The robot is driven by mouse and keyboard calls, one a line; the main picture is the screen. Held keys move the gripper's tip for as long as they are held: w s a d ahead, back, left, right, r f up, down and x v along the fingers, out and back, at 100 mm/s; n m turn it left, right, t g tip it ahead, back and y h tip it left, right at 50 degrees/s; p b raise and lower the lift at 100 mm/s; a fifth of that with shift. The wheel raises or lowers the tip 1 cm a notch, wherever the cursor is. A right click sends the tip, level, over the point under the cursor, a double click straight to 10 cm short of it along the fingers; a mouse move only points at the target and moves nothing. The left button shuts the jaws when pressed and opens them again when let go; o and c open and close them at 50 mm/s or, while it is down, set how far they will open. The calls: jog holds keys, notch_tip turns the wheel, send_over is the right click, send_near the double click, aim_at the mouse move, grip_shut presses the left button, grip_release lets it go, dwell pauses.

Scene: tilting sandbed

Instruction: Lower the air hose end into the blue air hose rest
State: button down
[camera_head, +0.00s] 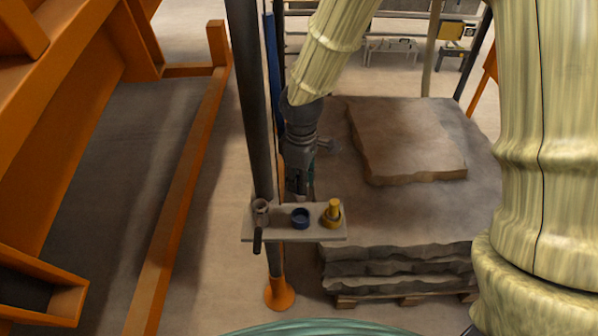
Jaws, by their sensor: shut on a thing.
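The blue air hose rest (300,218) is a small blue ring-shaped cup in the middle of a narrow pale shelf (280,234). Its inside looks dark and nothing is seen standing in it. My gripper (299,190) points down just above and behind the blue rest, apart from it. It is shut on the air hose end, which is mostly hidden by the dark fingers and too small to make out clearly. A bit of teal shows along the right side of my gripper.
A yellow piece stands in a yellow rest (333,218) at the shelf's right. A greyish cup (261,206) sits at its left, with a dark handle (257,241) hanging below. A dark post (250,100) rises beside my gripper. Stone slabs (410,220) lie right; orange beams (185,200) left.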

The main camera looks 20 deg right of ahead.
aim_at(301, 201)
jog(key=shift+d+f+b, duration=0.1)
jog(key=shift+f+b, duration=3.75)
jog(key=shift+f, duration=0.5)
jog(key=shift+r+p, duration=0.1)
jog(key=shift+p, duration=0.25)
jog(key=c, duration=1.2)
grip_release()
